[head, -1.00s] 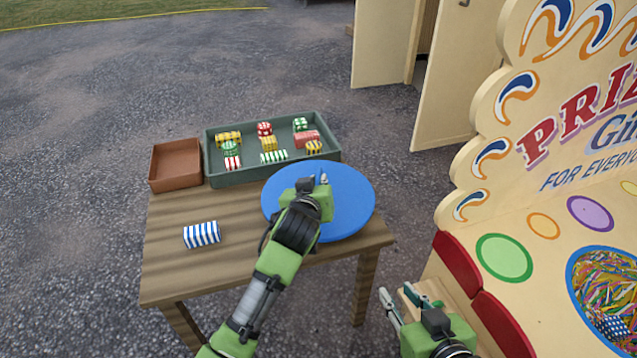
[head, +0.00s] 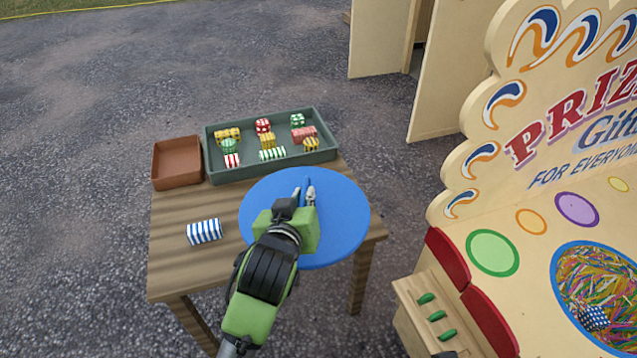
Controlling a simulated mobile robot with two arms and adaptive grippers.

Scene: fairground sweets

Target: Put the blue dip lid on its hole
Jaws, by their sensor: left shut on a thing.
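The blue dip lid (head: 340,225) is a large round flat disc at the table's right side. It looks raised above the tabletop and hides part of it. My left gripper (head: 305,192) is above the lid, shut on what looks like its small blue handle. The hole (head: 566,284) is at the right, a blue-rimmed round opening in the cream prize stall. It is full of coloured paper strips with a checked blue parcel (head: 593,318) among them, and the right picture edge cuts it off. My right gripper is not visible.
The wooden table (head: 175,265) holds a striped roll (head: 204,231), an empty brown tray (head: 176,180) and a green tray (head: 333,153) of several striped sweets. The stall's red-padded edge (head: 452,258) and a small rack with green pegs (head: 410,300) stand right of the table.

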